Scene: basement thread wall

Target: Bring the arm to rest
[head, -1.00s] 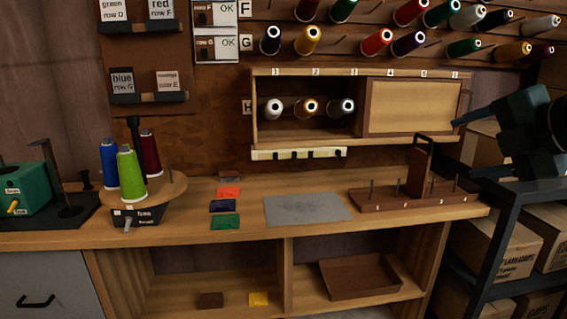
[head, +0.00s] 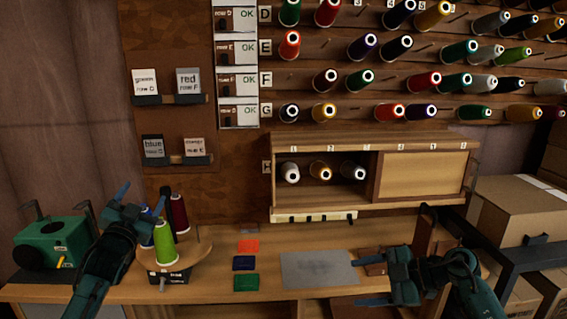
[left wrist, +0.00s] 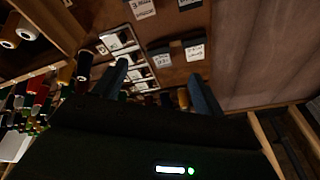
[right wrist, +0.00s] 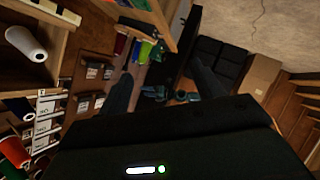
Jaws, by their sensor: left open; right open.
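My left gripper (head: 136,203) is open and empty. In the head view it overlaps the thread stand, with its blue fingers apart in front of the blue spool. Its fingers also show apart in the left wrist view (left wrist: 160,85), with nothing between them. My right gripper (head: 366,279) is open and empty over the right part of the bench, its fingers pointing left beside the grey mat (head: 320,270). Its fingers show apart in the right wrist view (right wrist: 160,85). My right arm hides most of the brown peg rack.
The thread stand with a green spool (head: 165,243) and a dark red spool (head: 180,213) stands near my left arm. A green machine (head: 50,243) is at the far left. A wall cubby (head: 375,205) holds several spools. Boxes (head: 520,215) stand at right.

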